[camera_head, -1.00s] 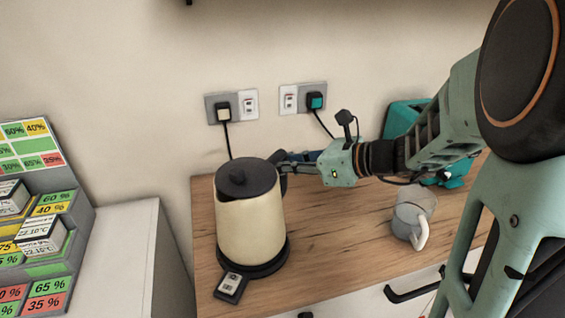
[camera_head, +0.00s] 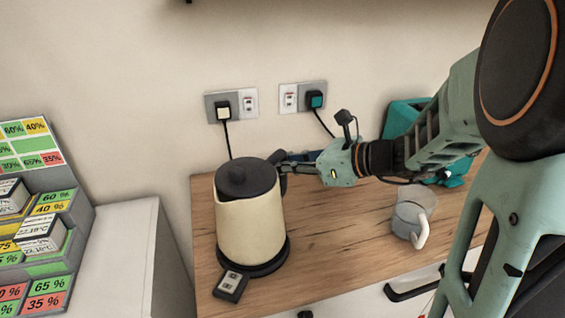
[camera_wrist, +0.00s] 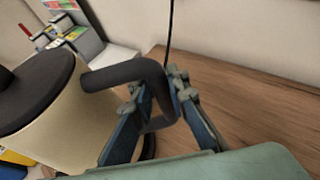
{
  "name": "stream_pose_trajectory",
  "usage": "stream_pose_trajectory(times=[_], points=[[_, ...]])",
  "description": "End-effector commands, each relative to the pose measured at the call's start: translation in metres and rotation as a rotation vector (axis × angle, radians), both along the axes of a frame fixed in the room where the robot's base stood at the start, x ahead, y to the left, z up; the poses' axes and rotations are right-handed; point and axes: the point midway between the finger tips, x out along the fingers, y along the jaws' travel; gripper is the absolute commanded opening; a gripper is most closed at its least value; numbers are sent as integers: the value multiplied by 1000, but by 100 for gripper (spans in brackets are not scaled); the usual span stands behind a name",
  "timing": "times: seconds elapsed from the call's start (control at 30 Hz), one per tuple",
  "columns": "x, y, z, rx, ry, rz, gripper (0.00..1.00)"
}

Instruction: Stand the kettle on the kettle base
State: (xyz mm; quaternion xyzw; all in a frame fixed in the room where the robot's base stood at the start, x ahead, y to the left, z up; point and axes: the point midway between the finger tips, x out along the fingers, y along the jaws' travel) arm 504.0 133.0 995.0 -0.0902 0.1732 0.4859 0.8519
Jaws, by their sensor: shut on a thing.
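The cream kettle (camera_head: 250,230) with a dark lid and handle stands upright at the left end of the wooden counter. The black kettle base (camera_head: 230,286) is directly under it, with its switch panel sticking out at the front. The kettle looks seated on the base, though the contact line is partly hidden. My gripper (camera_head: 287,163) reaches in from the right and is shut on the kettle's handle. In the wrist view, the dark handle (camera_wrist: 155,75) runs between the two blue fingers (camera_wrist: 155,115), and the kettle body (camera_wrist: 60,130) is at the left.
A glass mug (camera_head: 412,215) stands on the counter (camera_head: 330,255) to the right, under my arm. A teal appliance (camera_head: 405,118) is behind it. Two wall sockets (camera_head: 230,105) with plugged cords are behind. A display of small boxes (camera_head: 40,235) is at the left.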

Motion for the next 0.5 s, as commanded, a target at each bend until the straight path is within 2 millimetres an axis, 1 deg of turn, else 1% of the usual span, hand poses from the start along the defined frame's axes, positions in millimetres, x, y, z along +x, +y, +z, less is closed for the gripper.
stream_pose_trajectory(times=[0.5], points=[[0, 0, -7, 5, -1, -1, 0]])
